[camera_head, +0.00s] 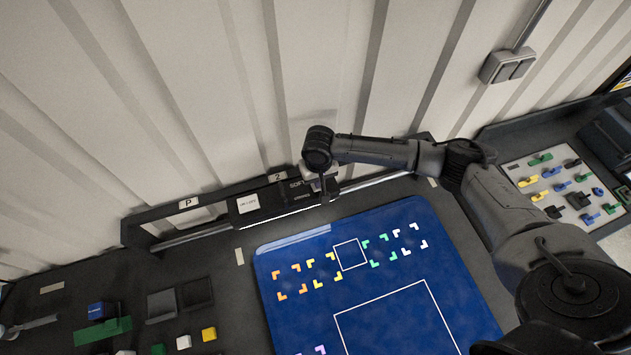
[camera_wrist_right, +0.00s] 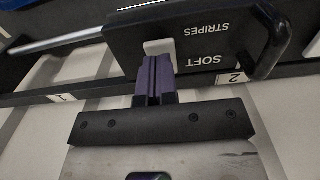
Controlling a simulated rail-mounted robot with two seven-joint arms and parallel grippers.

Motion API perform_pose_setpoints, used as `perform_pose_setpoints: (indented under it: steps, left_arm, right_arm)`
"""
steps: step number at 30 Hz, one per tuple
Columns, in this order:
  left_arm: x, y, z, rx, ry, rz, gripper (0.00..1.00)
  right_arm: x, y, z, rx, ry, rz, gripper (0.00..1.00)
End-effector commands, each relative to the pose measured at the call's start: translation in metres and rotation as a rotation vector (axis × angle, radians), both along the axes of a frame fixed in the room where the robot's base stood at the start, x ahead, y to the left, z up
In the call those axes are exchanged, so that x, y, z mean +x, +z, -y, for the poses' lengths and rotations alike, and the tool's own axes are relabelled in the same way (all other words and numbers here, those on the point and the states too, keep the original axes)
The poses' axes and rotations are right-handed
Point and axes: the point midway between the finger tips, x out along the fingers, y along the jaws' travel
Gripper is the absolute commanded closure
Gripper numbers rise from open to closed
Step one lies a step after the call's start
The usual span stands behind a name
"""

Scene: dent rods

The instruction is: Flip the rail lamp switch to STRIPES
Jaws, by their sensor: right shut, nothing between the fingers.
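The rail lamp (camera_head: 268,201) is a dark box on the rail at the back of the bench, with a bright strip along its lower edge. In the right wrist view its dark switch housing (camera_wrist_right: 120,40) carries the words STRIPES and SOFT beside a pale switch lever (camera_wrist_right: 158,46). My right gripper (camera_wrist_right: 155,68) is shut and empty, its purple fingertips right at the lever; I cannot tell if they touch. The fingers partly cover the lever's near side. In the head view my right gripper (camera_head: 322,190) is at the lamp's right end, largely hiding the switch. My left gripper is not in view.
A blue mat (camera_head: 390,270) with coloured corner marks lies in front of the rail (camera_head: 375,183). A pale board (camera_head: 560,185) with coloured parts is at the right. Small blocks and dark trays (camera_head: 180,300) are at the lower left. A ribbed wall rises close behind the rail.

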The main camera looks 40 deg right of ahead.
Motion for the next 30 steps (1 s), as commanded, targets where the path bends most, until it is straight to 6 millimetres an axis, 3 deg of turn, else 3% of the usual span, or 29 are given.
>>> perform_pose_setpoints:
  steps: [30]
  left_arm:
    - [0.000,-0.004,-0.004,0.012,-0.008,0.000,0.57]
  right_arm:
    - [0.000,-0.015,0.000,-0.001,0.000,-0.001,1.00]
